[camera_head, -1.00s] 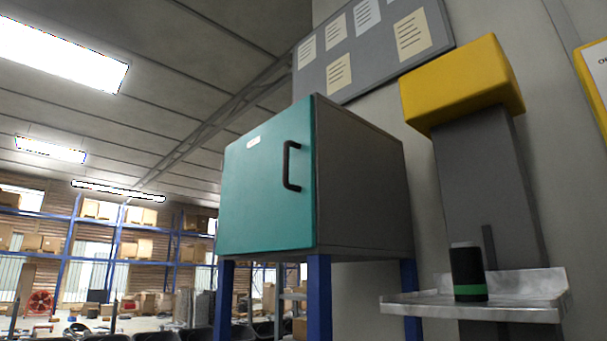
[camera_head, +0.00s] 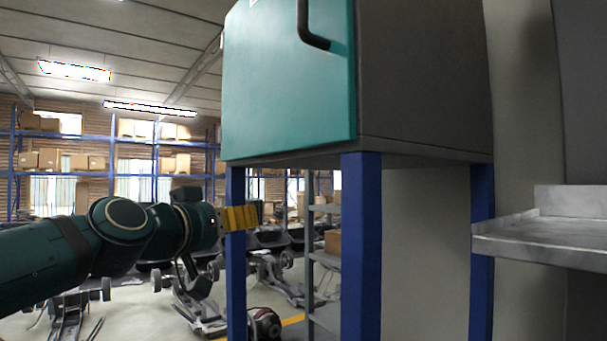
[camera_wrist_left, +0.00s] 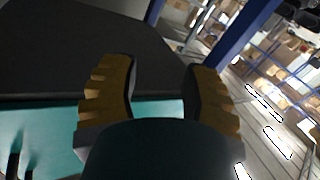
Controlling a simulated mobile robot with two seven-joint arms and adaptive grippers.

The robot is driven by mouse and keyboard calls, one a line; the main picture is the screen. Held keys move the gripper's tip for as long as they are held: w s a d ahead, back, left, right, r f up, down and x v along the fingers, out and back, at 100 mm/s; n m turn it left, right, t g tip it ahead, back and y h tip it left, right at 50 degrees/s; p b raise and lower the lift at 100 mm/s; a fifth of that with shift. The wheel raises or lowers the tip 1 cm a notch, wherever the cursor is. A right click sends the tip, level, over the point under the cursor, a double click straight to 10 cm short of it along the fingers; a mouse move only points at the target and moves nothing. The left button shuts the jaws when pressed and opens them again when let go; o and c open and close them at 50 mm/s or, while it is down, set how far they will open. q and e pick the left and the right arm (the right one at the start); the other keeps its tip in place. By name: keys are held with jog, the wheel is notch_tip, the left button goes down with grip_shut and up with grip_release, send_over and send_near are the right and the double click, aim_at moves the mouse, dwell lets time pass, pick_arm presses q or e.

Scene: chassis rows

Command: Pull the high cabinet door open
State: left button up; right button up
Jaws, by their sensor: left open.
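The high cabinet (camera_head: 425,75) is a dark grey box on blue legs, with a teal door (camera_head: 285,95) that looks shut. Its black bar handle (camera_head: 310,28) is at the door's right side, its top cut off by the frame. My left gripper (camera_head: 243,218), with yellow fingers, is below the door, beside a front leg, apart from the handle. In the left wrist view its two fingers (camera_wrist_left: 157,92) are spread and empty. The teal door also shows there (camera_wrist_left: 50,125), with a dark bar, likely the handle (camera_wrist_left: 14,162), at the lower left. My right gripper is not in view.
Blue cabinet legs (camera_head: 361,250) stand near my left gripper. A metal shelf (camera_head: 545,238) juts out at the right. Behind are racks with boxes (camera_head: 90,162) and several chassis on the floor (camera_head: 195,305).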

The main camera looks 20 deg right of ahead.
pick_arm(q)
jog(key=s+r+m+h, duration=0.1)
jog(key=s+r+h, duration=0.1)
jog(key=s+r, duration=0.45)
jog(key=s+r+m+h, duration=0.15)
jog(key=s+r, duration=0.25)
jog(key=r, duration=0.6)
jog(key=m+g+h, duration=0.1)
jog(key=m+h, duration=0.2)
jog(key=m, duration=0.1)
send_near(302, 24)
notch_tip(302, 24, up, 3)
jog(key=a, duration=0.3)
jog(key=shift+n, duration=0.25)
jog(key=shift+s+d+r+p+x, duration=0.1)
jog(key=shift+s+p+x, duration=0.1)
jog(key=shift+p+x, duration=1.8)
jog(key=shift+s+d+r+p+x, duration=0.15)
jog(key=shift+p+x, duration=1.1)
jog(key=shift+x, duration=1.3)
jog(key=shift+s+f+p+x, duration=0.1)
jog(key=shift+s+p+x, duration=0.1)
jog(key=shift+p+x, duration=1.8)
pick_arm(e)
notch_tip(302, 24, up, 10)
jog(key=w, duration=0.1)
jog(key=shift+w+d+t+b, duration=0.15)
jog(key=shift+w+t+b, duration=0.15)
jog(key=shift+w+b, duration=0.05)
